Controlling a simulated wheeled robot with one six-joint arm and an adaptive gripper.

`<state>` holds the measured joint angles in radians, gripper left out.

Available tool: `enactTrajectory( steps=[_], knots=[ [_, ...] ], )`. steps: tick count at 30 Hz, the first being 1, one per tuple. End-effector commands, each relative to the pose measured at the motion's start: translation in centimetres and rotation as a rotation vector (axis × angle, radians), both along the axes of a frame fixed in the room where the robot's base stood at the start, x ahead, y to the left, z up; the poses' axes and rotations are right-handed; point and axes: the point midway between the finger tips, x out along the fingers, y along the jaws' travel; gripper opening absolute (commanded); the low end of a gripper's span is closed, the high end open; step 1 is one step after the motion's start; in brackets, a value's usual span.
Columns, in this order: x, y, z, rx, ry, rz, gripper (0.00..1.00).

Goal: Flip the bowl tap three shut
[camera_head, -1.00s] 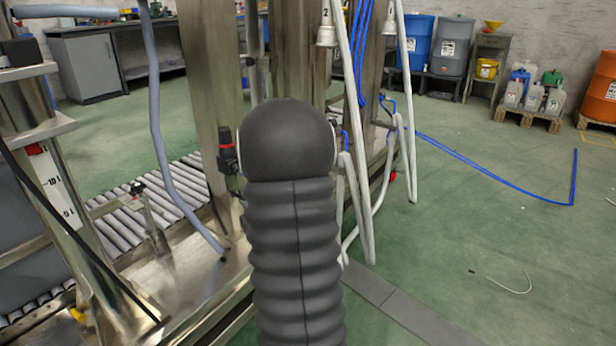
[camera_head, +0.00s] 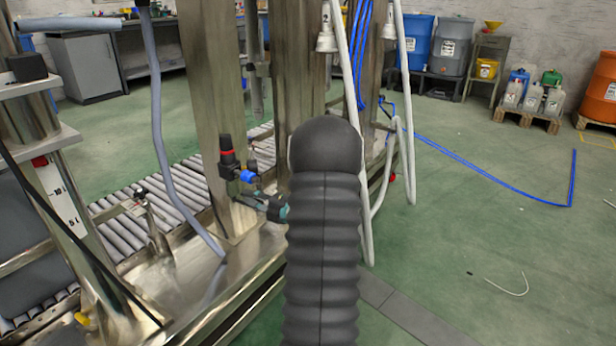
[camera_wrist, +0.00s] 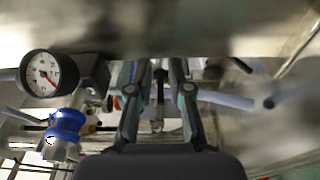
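A dark fitting with a red ring (camera_head: 228,160) and a blue part (camera_head: 247,176) sits on the steel post in the head view. I cannot tell for sure that it is the bowl tap three. My gripper (camera_head: 262,203) shows just below and to the right of it, partly hidden by my arm. In the wrist view my gripper's two fingers (camera_wrist: 155,76) stand apart, with a gap and nothing clearly held between them. A blue-collared fitting (camera_wrist: 67,125) is left of the fingers, apart from them. A round white gauge (camera_wrist: 42,75) is above it.
Steel posts (camera_head: 208,110) of the machine stand close to my arm. A roller conveyor (camera_head: 185,190) runs behind them. White hoses (camera_head: 408,110) hang on the right, one just behind my arm. A blurred steel surface (camera_wrist: 160,28) spans the top of the wrist view.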

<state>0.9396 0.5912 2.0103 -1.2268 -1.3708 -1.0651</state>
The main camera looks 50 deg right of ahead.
Motion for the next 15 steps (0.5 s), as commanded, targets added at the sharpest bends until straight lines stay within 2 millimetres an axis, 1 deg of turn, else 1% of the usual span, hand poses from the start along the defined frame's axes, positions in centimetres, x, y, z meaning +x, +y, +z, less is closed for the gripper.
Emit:
enactTrajectory(
  steps=[1,15],
  knots=[
    [0.2,-0.3,0.4,0.000,0.000,0.032,0.19],
    [1.4,-1.1,0.3,-0.001,0.000,0.351,0.19]
  ],
)
